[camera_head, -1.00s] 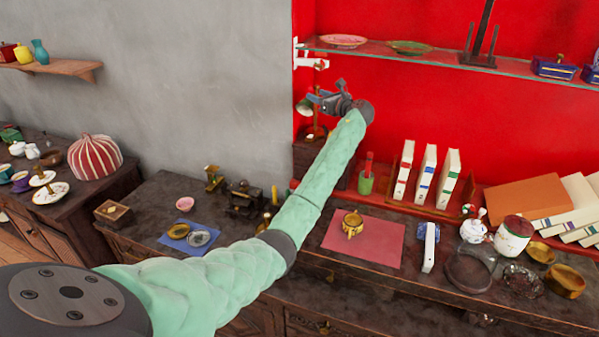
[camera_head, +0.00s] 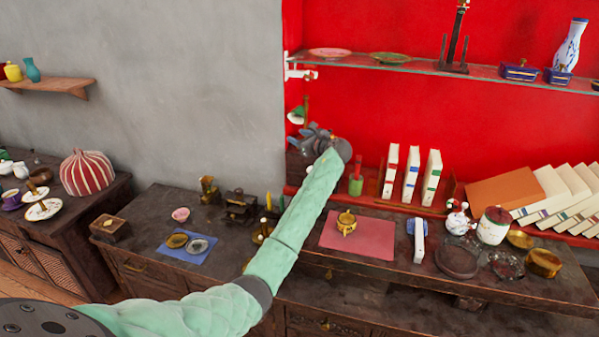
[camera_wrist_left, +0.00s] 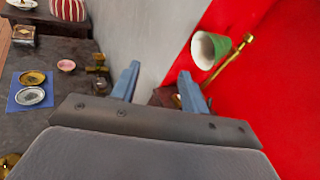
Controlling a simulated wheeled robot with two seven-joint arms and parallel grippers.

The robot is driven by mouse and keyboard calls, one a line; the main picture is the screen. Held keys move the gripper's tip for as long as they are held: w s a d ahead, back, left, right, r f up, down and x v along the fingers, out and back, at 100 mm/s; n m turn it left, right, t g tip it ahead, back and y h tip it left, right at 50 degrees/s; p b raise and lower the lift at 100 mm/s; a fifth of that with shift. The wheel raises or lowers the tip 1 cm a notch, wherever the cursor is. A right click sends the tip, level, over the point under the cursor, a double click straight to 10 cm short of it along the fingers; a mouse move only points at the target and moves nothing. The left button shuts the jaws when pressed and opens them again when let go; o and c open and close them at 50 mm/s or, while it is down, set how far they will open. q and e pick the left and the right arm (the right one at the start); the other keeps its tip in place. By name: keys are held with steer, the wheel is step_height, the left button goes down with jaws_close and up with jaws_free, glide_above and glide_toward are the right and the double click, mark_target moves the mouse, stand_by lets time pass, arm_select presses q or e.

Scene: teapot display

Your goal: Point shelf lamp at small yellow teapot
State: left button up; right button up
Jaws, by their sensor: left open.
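The shelf lamp, with a green shade (camera_head: 297,114) and a brass arm, is at the left end of the red alcove. In the left wrist view its shade (camera_wrist_left: 208,48) shows a pale inside, with the brass arm (camera_wrist_left: 235,53) to its right. My left gripper (camera_head: 311,134) is open and empty just below the shade. Its two blue fingers (camera_wrist_left: 160,86) are apart, with the shade beyond them. A small golden-yellow pot (camera_head: 346,223) stands on the pink mat. Another small yellow vessel (camera_head: 13,72) is on the left wall shelf. I cannot tell for sure which is the teapot.
A glass shelf (camera_head: 400,63) with plates runs above the gripper. Upright books (camera_head: 411,174) stand right of my arm. Below are the pink mat (camera_head: 372,240), a blue mat (camera_head: 187,252) with two small dishes, and a striped round pot (camera_head: 87,172) at left.

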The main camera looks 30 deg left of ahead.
arm_select(q)
steer(key=s+d+f+n+h, duration=0.2)
steer(key=s+d+f, duration=0.2)
steer(key=f, duration=0.5)
steer(key=shift+s+f+t, duration=0.2)
steer(key=shift+s+t, duration=0.1)
steer(key=shift+s, duration=0.5)
